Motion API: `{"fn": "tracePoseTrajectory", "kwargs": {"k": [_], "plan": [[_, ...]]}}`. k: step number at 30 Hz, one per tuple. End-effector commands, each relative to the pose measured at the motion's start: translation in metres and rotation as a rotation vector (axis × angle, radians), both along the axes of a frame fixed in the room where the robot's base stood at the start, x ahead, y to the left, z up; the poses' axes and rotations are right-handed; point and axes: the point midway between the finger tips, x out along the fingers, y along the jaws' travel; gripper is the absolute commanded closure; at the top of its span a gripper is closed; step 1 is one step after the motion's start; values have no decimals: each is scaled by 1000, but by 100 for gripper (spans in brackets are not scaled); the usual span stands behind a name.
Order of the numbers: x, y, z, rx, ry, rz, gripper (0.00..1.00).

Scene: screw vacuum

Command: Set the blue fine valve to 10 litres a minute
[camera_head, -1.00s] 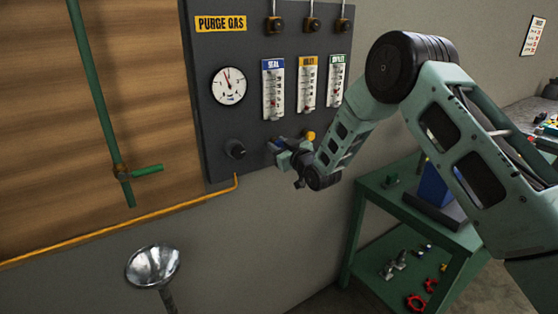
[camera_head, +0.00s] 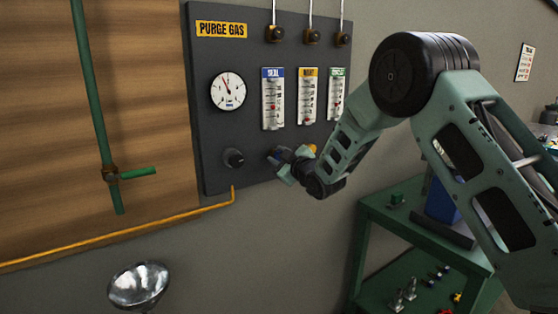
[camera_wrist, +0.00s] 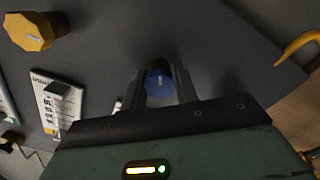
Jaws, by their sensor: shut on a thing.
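The blue fine valve (camera_wrist: 160,84) is a round knob with a pale line on its face, seen in the wrist view. My gripper (camera_wrist: 160,80) has one finger on either side of the knob and is shut on it. In the head view my gripper (camera_head: 285,162) is at the lower part of the dark panel, below the blue-labelled flow tube (camera_head: 273,100). The tube's scale and float are too small to read there. The gripper and wrist mostly hide the blue knob in that view.
A yellow knob (camera_wrist: 32,30) is close by on the panel. A black knob (camera_head: 233,158) and a round gauge (camera_head: 228,91) are left of my gripper. Yellow-labelled (camera_head: 307,97) and green-labelled (camera_head: 336,96) tubes stand to the right. A green table (camera_head: 430,240) is below.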

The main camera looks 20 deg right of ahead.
Motion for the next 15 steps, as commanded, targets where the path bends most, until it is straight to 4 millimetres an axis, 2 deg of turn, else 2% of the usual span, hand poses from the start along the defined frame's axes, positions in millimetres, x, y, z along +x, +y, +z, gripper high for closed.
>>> {"fn": "tracePoseTrajectory", "kwargs": {"k": [8,9,11,15], "plan": [[0,0,0,0,1,0,93],[0,0,0,0,1,0,65],[0,0,0,1,2,0,48],[0,0,0,1,2,0,48]]}}
